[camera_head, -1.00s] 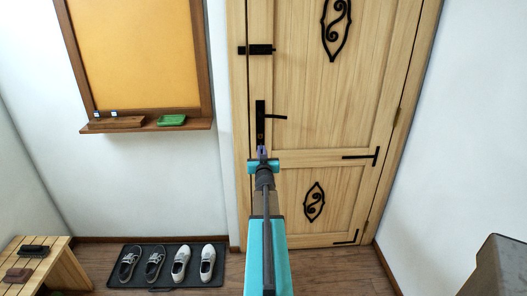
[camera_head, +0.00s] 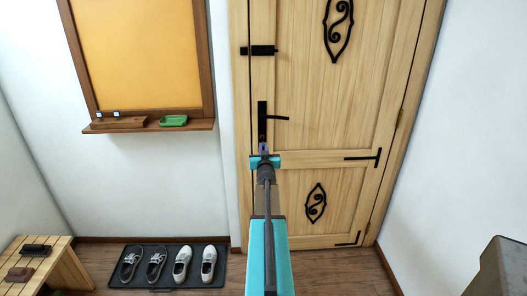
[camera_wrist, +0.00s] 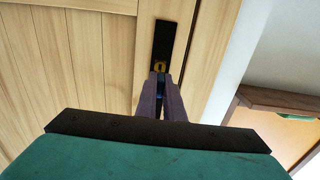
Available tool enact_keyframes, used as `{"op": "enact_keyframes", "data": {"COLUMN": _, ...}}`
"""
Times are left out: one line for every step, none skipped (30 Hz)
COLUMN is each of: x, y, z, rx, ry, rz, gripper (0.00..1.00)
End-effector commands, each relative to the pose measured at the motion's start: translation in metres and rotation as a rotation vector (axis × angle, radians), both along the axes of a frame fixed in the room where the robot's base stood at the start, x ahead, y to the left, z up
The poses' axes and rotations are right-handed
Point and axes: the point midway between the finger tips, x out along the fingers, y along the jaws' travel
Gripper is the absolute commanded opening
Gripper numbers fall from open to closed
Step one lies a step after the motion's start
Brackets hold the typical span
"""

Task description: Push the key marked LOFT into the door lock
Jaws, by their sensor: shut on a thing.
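The door (camera_head: 310,110) is pale wood and shut. Its black lock plate (camera_head: 262,112) with a lever handle is at the left edge. In the wrist view the plate (camera_wrist: 167,38) has a brass-coloured lock (camera_wrist: 160,66) near its lower end. My gripper (camera_head: 263,148) is just below and in front of the plate in the head view. In the wrist view its fingertips (camera_wrist: 160,80) are close together, right by the brass lock. The key is mostly hidden between the fingers; its LOFT mark cannot be read, nor whether its tip is in the lock.
A black bolt (camera_head: 259,50) sits above the handle. Left of the door are an orange board (camera_head: 140,50) with a shelf (camera_head: 197,126), a shoe mat (camera_head: 143,280) and a wooden bench (camera_head: 66,268). White wall (camera_head: 475,130) bounds the right side.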

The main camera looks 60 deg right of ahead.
Motion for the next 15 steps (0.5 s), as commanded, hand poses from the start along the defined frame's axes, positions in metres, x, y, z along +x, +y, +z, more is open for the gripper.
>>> {"op": "enact_keyframes", "data": {"x": 0.003, "y": -0.004, "z": 0.000, "rx": 0.000, "ry": 0.000, "rz": 0.000, "gripper": 0.00}}
{"op": "enact_keyframes", "data": {"x": 0.004, "y": -0.006, "z": 0.000, "rx": 0.000, "ry": 0.000, "rz": 0.000, "gripper": 0.00}}
{"op": "enact_keyframes", "data": {"x": 0.005, "y": -0.007, "z": 0.000, "rx": 0.000, "ry": 0.000, "rz": 0.000, "gripper": 0.00}}
{"op": "enact_keyframes", "data": {"x": 0.006, "y": -0.009, "z": 0.000, "rx": 0.000, "ry": 0.000, "rz": 0.000, "gripper": 0.00}}
{"op": "enact_keyframes", "data": {"x": 0.007, "y": -0.010, "z": 0.000, "rx": 0.000, "ry": 0.000, "rz": 0.000, "gripper": 0.00}}
{"op": "enact_keyframes", "data": {"x": 0.008, "y": -0.011, "z": 0.000, "rx": 0.000, "ry": 0.000, "rz": 0.000, "gripper": 0.00}}
{"op": "enact_keyframes", "data": {"x": 0.009, "y": -0.012, "z": 0.000, "rx": 0.000, "ry": 0.000, "rz": 0.000, "gripper": 0.00}}
{"op": "enact_keyframes", "data": {"x": 0.009, "y": -0.013, "z": 0.000, "rx": 0.000, "ry": 0.000, "rz": 0.000, "gripper": 0.00}}
{"op": "enact_keyframes", "data": {"x": 0.010, "y": -0.014, "z": 0.000, "rx": 0.000, "ry": 0.000, "rz": 0.000, "gripper": 0.00}}
{"op": "enact_keyframes", "data": {"x": 0.010, "y": -0.014, "z": 0.000, "rx": 0.000, "ry": 0.000, "rz": 0.000, "gripper": 0.00}}
{"op": "enact_keyframes", "data": {"x": 0.011, "y": -0.015, "z": 0.000, "rx": 0.000, "ry": 0.000, "rz": 0.000, "gripper": 0.00}}
{"op": "enact_keyframes", "data": {"x": 0.011, "y": -0.015, "z": 0.000, "rx": 0.000, "ry": 0.000, "rz": 0.000, "gripper": 0.00}}
{"op": "enact_keyframes", "data": {"x": 0.011, "y": -0.015, "z": 0.000, "rx": 0.000, "ry": 0.000, "rz": 0.000, "gripper": 0.00}}
{"op": "enact_keyframes", "data": {"x": 0.011, "y": -0.015, "z": 0.000, "rx": 0.000, "ry": 0.000, "rz": 0.000, "gripper": 0.00}}
{"op": "enact_keyframes", "data": {"x": 0.011, "y": -0.015, "z": 0.000, "rx": 0.000, "ry": 0.000, "rz": 0.000, "gripper": 0.00}}
